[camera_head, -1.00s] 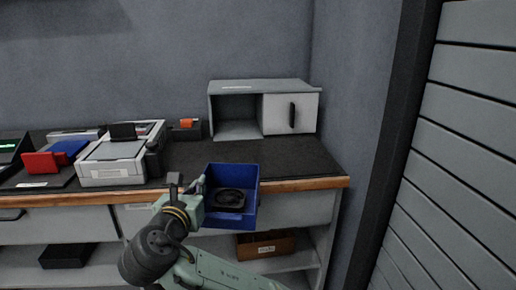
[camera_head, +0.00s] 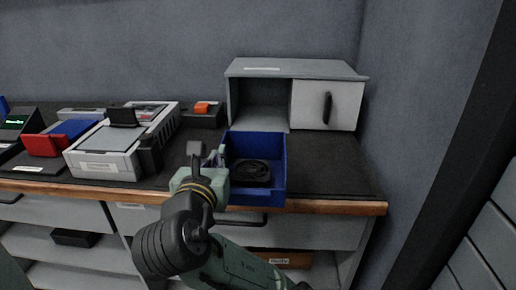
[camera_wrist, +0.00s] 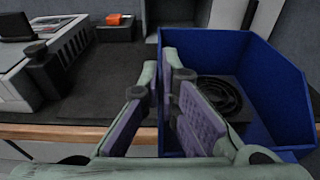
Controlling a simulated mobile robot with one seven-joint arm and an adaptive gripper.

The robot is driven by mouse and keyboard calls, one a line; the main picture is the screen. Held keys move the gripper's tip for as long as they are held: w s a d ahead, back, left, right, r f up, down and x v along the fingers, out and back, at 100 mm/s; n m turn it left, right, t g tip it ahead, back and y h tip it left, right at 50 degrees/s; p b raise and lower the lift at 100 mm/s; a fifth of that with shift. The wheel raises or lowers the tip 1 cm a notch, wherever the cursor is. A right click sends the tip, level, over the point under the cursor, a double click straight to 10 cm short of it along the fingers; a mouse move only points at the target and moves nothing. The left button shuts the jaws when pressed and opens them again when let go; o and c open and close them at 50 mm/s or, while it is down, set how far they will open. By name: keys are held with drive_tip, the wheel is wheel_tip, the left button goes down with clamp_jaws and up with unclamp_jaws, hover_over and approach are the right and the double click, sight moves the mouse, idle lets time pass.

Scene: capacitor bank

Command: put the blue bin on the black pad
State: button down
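The blue bin (camera_head: 278,185) is an open-topped box with a round black coiled item (camera_head: 250,173) inside. It appears held up at the counter's front edge, overlapping the wooden edge in the head view. My gripper (camera_head: 216,160) is at the bin's left side. In the wrist view, its purple-padded fingers (camera_wrist: 160,78) straddle the left wall of the bin (camera_wrist: 285,85), one finger inside and one outside. The black pad (camera_head: 325,165) is the dark mat covering the countertop; a bare part also shows in the wrist view (camera_wrist: 95,90). The bin's underside is hidden.
A grey cabinet (camera_head: 342,104) with one open compartment stands behind the bin. A grey-white device (camera_head: 105,160), an orange-topped block (camera_head: 204,110) and red and blue items stand left. The wooden counter edge (camera_head: 330,207) runs in front. Bare mat lies right of the bin.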

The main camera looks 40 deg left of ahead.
drive_tip(key=shift+w+a+r, duration=0.15)
drive_tip(key=shift+w+a, duration=0.15)
drive_tip(key=shift+w, duration=0.2)
drive_tip(key=shift+w+a+f+b, duration=0.2)
drive_tip(key=shift+w+f+b, duration=0.15)
drive_tip(key=shift+w, duration=0.2)
drive_tip(key=x, duration=0.4)
drive_tip(key=p+x, duration=0.1)
drive_tip(key=x, duration=0.8)
drive_tip(key=shift+w+a+r+p, duration=0.1)
drive_tip(key=shift+a+r+p, duration=0.2)
drive_tip(key=shift+r+p, duration=0.1)
drive_tip(key=shift+f, duration=1.8)
drive_tip(key=shift+f, duration=0.25)
drive_tip(key=c, duration=1.8)
unclamp_jaws()
